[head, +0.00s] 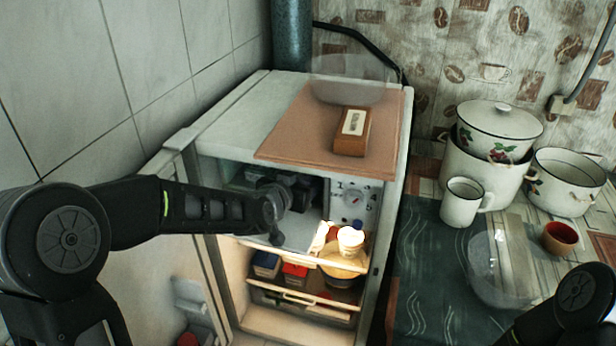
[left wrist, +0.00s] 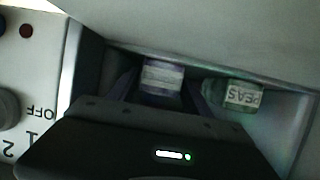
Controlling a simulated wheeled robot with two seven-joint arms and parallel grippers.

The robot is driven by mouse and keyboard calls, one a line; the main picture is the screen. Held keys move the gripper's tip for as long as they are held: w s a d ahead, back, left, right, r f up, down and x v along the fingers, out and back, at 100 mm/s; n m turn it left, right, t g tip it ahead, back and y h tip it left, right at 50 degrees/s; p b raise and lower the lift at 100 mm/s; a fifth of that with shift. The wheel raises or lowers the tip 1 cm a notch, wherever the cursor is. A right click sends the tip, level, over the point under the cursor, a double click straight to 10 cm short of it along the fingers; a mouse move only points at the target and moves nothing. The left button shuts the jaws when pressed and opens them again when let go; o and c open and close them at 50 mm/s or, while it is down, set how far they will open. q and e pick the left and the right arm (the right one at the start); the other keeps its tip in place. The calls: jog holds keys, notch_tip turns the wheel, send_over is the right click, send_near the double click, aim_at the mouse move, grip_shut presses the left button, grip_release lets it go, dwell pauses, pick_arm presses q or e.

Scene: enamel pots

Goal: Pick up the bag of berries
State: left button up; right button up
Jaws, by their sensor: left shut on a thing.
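In the left wrist view, the bag of berries (left wrist: 162,77) is a small purple pack with a pale label, lying inside the freezer compartment. My left gripper (left wrist: 160,92) has a finger on each side of the pack and is shut on it. A green bag marked PEAS (left wrist: 238,96) lies just beside it on the right. In the head view, my left gripper (head: 300,190) reaches into the dark upper compartment of the open fridge (head: 225,115); the berries cannot be made out there. Only part of my right arm shows at the lower right; its gripper is out of frame.
The fridge door (head: 205,270) stands open at the left. A white cup (head: 350,240) and several boxes are on the lit lower shelves. A brown box (head: 352,132) sits on top. White enamel pots (head: 568,180), a mug (head: 461,202) and a glass bowl crowd the right counter.

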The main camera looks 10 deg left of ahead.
pick_arm(q)
jog(key=c, duration=0.9)
jog(key=shift+c, duration=0.2)
jog(key=shift+r, duration=0.1)
jog(key=shift+r, duration=0.4)
jog(key=shift+s+f, duration=0.15)
jog(key=shift+s, duration=0.15)
jog(key=s, duration=0.4)
jog(key=s+a, duration=0.1)
jog(key=s, duration=0.4)
jog(key=s+a+b, duration=0.1)
jog(key=s, duration=0.4)
jog(key=s+b, duration=0.1)
jog(key=b, duration=0.2)
jog(key=s+b, duration=0.2)
jog(key=b, duration=0.1)
jog(key=s+a+b, duration=0.1)
jog(key=s+b, duration=0.1)
jog(key=b, duration=0.1)
jog(key=shift+s+f+b, duration=0.1)
jog(key=shift+f+b, duration=0.2)
jog(key=shift+b, duration=0.05)
jog(key=s+a+b, duration=0.1)
jog(key=s+b, duration=0.4)
jog(key=s, duration=0.7)
jog(key=shift+a+r, duration=0.25)
jog(key=shift+r, duration=0.05)
